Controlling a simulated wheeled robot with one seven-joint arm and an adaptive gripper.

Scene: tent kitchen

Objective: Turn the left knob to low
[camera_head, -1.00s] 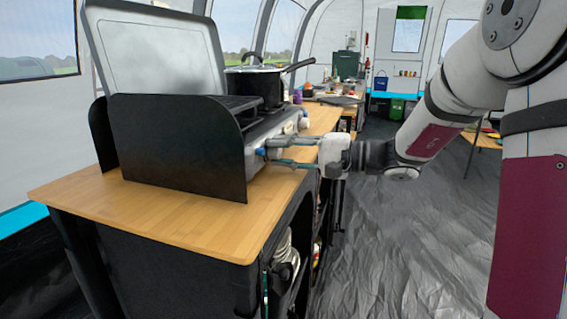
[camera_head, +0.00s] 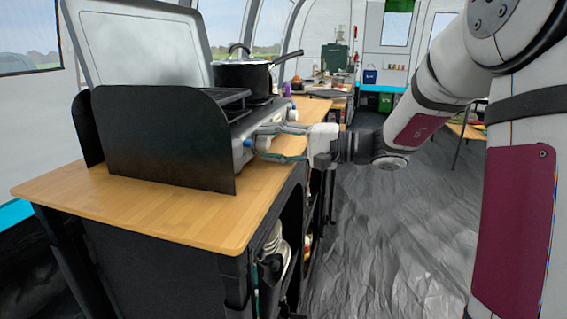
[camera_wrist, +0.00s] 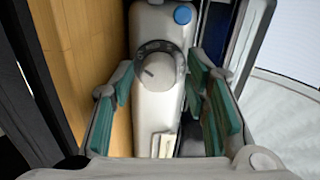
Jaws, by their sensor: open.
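The camping stove (camera_head: 243,137) stands on the wooden counter with its front panel toward my arm. In the wrist view, a round pale knob (camera_wrist: 158,70) with a dark marked ring sits on that panel. A short line shows on its face, but I cannot read the setting. My gripper (camera_head: 268,143) is open at the near end of the panel. In the wrist view, its green-padded fingers (camera_wrist: 163,92) stand on either side of the knob, apart from it. In the head view, the fingers partly hide the knob area.
A blue round part (camera_wrist: 182,15) sits on the panel beyond the knob. A black windscreen (camera_head: 165,140) and raised lid (camera_head: 140,50) flank the stove. A pot (camera_head: 243,76) stands on it. The counter (camera_head: 130,210) is bare in front, and the floor aisle is clear.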

